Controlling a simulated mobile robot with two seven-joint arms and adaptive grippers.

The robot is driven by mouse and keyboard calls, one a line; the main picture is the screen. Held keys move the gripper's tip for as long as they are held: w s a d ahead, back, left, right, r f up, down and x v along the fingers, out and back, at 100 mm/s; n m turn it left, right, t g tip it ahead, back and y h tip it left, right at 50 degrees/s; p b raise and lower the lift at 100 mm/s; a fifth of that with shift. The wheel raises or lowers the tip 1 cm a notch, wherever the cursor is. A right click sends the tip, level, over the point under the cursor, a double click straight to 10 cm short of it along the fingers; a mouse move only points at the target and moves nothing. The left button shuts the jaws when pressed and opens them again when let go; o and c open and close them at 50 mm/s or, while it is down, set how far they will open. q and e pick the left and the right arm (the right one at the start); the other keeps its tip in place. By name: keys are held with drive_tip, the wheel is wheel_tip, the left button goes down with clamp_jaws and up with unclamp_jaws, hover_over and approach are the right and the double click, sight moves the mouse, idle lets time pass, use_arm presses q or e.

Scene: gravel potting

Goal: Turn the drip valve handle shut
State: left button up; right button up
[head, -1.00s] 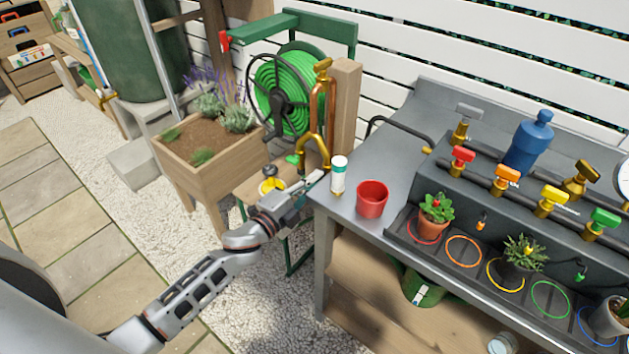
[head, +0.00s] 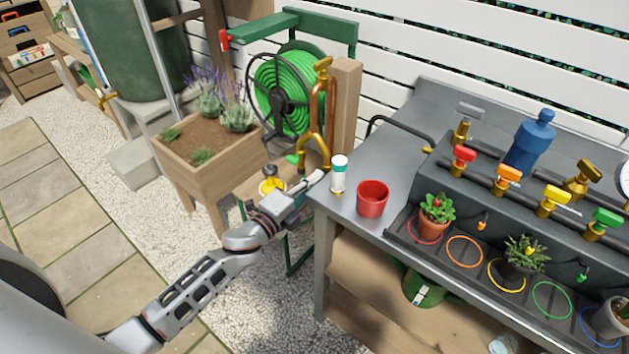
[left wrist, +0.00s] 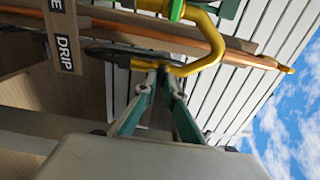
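A forked brass tap (head: 316,150) stands by the wooden post, with a green handle (head: 291,159) on one branch. In the left wrist view, the brass pipe (left wrist: 207,45) crosses above my fingertips, beside a sign reading "DRIP" (left wrist: 65,40). A long dark lever (left wrist: 105,53) lies near that sign; it looks like the drip valve handle. My left gripper (left wrist: 161,74) points at the brass bend just right of this lever. Its fingers are nearly together with nothing clearly between them; contact is unclear. In the head view my left gripper (head: 312,182) is below the tap. My right gripper is out of view.
A white bottle (head: 339,174) and red cup (head: 372,198) stand on the bench corner close to my left gripper. The hose reel (head: 285,90) and wooden planter (head: 215,165) are behind and to the left. Gravel lies below.

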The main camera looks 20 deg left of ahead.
use_arm(q)
drive_tip(key=o, duration=0.3)
drive_tip(key=shift+o, duration=0.2)
drive_tip(key=v, duration=1.2)
